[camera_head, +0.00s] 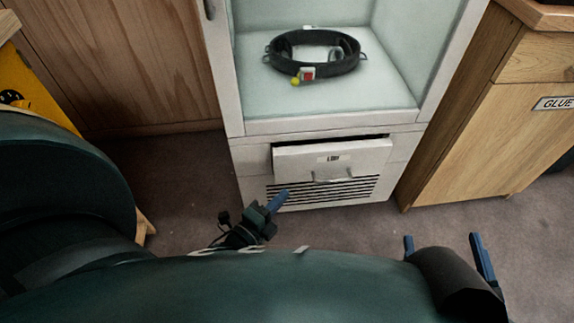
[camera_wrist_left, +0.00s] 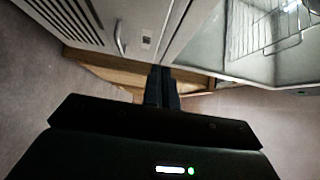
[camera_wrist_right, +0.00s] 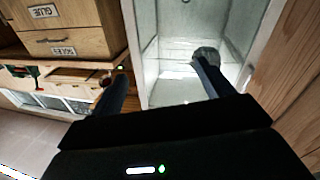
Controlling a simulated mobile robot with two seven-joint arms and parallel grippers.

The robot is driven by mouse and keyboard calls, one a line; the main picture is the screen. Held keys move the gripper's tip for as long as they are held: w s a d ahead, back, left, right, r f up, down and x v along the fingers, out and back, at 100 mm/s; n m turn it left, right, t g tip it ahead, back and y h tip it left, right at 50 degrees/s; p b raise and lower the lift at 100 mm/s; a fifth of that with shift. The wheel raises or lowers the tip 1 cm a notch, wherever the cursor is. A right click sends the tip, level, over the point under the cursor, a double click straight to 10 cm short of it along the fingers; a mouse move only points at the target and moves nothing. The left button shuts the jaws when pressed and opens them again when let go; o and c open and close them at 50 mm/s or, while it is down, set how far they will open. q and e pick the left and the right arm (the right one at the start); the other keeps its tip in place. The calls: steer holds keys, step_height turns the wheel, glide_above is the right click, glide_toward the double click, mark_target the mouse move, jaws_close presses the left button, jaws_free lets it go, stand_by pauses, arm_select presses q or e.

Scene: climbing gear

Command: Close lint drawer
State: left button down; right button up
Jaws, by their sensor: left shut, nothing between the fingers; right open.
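The lint drawer (camera_head: 300,161) is a pale front panel with a small label and a bar handle (camera_head: 333,179), low in the white cabinet. It stands partly out, with a dark gap along its top edge. Its handle also shows in the left wrist view (camera_wrist_left: 120,36). My left gripper (camera_head: 281,200) is shut and empty, in front of the cabinet's vent slats, below and left of the handle. Whether it touches the cabinet is unclear. My left fingertips (camera_wrist_left: 161,72) are together. My right gripper (camera_head: 445,250) is open and empty, right of the drawer and nearer me.
Above the drawer, a black belt-like harness (camera_head: 284,62) lies in the open white compartment (camera_head: 390,92). A wooden cabinet labelled GLUE (camera_head: 470,140) stands on the right, wooden panels (camera_head: 130,65) on the left. Bare floor (camera_head: 345,225) lies in front of the drawer.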

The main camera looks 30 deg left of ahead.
arm_select(q)
steer(key=b, duration=0.3)
glide_toward(301, 154)
steer(key=w+d, duration=0.4)
steer(key=d, duration=0.1)
steer(key=shift+w+a+f, duration=0.1)
steer(key=shift+w+a, duration=0.2)
steer(key=shift+w, duration=0.25)
steer(key=shift+w+a+f, duration=0.1)
steer(key=shift+w+a, duration=0.2)
steer(key=shift+w, duration=0.2)
steer(key=shift+w+a+r+b, duration=0.1)
steer(key=shift+w+a+b, duration=0.25)
steer(key=shift+w, duration=0.1)
arm_select(e)
steer(key=shift+a+t+y, duration=0.5)
steer(key=shift+y, duration=0.2)
arm_select(q)
steer(key=shift+w+a+b, duration=0.3)
steer(key=shift+w+a, duration=0.35)
steer(key=shift+w, duration=0.45)
arm_select(e)
steer(key=shift+a, duration=0.1)
